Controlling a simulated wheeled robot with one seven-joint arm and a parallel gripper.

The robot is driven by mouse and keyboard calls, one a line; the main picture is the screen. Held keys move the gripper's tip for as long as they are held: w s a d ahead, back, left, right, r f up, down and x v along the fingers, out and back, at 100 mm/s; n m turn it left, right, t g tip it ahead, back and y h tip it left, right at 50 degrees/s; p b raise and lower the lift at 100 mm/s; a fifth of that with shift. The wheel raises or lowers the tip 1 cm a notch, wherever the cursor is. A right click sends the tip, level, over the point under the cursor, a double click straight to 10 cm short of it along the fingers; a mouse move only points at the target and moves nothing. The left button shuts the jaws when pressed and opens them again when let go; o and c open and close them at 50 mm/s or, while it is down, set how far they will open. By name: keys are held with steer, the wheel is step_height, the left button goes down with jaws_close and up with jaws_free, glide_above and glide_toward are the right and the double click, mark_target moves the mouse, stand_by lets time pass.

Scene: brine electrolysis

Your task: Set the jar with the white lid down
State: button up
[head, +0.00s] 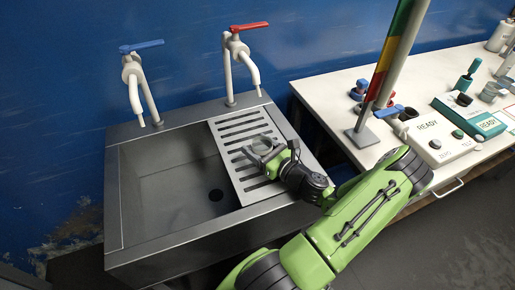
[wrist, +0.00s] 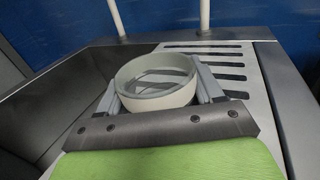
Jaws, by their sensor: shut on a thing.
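My gripper (head: 266,150) is over the slatted drainboard at the right of the sink. Its two fingers are shut on the jar with the white lid, on either side of it. In the wrist view the jar (wrist: 158,98) shows as a pale, round, whitish band with a raised rim and a recessed top. It looks about upright between the fingers (wrist: 155,80). Its lower part is hidden behind my gripper. I cannot tell whether it touches the drainboard (head: 232,130).
The metal sink basin (head: 160,185) lies open and empty left of the drainboard. A blue-handled tap (head: 133,75) and a red-handled tap (head: 235,60) rise behind. At right, a white bench (head: 335,85) carries a striped post (head: 390,60) and several instruments.

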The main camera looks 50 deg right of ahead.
steer(key=o, duration=1.2)
steer(key=shift+r, duration=0.15)
steer(key=s, duration=0.4)
steer(key=s+a+p, duration=0.1)
steer(key=s, duration=0.3)
steer(key=s+a, duration=0.1)
steer(key=s, duration=0.3)
steer(key=shift+d, duration=0.1)
